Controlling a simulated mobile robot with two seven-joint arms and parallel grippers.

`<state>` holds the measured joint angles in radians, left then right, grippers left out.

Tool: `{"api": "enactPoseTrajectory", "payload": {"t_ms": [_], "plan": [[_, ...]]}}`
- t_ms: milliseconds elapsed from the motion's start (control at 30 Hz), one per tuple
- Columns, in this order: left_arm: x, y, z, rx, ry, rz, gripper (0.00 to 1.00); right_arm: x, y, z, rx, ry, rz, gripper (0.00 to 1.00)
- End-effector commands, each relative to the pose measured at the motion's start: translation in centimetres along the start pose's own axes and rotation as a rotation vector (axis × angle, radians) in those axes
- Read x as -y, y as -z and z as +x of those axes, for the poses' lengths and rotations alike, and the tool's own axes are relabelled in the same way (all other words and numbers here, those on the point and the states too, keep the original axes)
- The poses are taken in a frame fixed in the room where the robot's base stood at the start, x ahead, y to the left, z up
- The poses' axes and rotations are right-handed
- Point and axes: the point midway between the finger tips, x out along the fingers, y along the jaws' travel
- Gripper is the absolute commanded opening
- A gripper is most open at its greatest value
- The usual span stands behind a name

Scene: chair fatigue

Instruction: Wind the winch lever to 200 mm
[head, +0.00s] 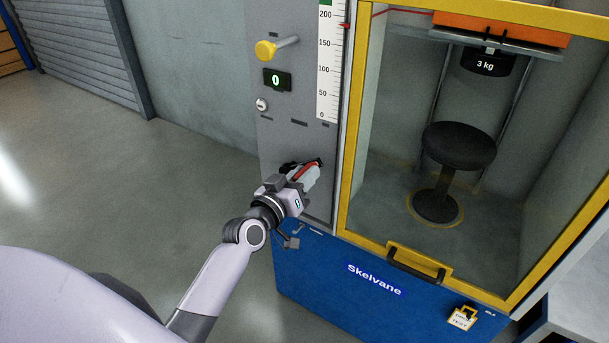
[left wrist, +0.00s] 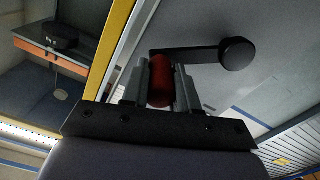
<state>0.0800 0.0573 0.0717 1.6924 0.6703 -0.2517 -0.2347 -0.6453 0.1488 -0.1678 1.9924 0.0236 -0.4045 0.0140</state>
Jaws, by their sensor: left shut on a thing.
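The winch lever shows in the left wrist view as a red grip (left wrist: 161,80) on a black crank arm (left wrist: 186,53) with a round black end (left wrist: 237,53). My left gripper (head: 308,173) is at the grey machine panel and shut on the red grip, which lies between both fingers (left wrist: 160,88). In the head view the lever is mostly hidden by the gripper. The white scale (head: 328,70) stands above, marked 0 to 200. A small red pointer (head: 346,26) is at its right edge near the 200 mark; its exact reading is too small to tell. My right gripper is not in view.
A yellow knob (head: 266,50), a small display showing 0 (head: 277,79) and a keyhole-like button (head: 262,104) are on the panel. Right of it is a yellow-framed cabinet (head: 352,150) with a black stool (head: 457,147) under a 3 kg weight (head: 486,63). Floor at left is clear.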

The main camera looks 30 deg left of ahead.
Motion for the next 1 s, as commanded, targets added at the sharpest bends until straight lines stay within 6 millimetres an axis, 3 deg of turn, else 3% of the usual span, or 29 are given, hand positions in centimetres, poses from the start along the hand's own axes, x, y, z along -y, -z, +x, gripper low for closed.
{"api": "enactPoseTrajectory", "payload": {"t_ms": [67,100,167,567,1000], "plan": [[0.0,0.1,0.0,-0.004,0.0,0.001,0.0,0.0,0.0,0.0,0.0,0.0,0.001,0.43],[0.0,0.1,0.0,-0.004,0.0,0.001,0.38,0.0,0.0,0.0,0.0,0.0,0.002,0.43],[0.0,0.1,0.0,-0.004,0.0,0.002,0.54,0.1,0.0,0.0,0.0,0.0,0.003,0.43],[0.0,0.0,-0.6,-0.001,0.001,0.004,0.54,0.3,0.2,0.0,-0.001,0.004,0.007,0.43],[0.0,0.0,-6.0,-0.002,0.001,0.003,0.54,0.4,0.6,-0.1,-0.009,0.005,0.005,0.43]]}}
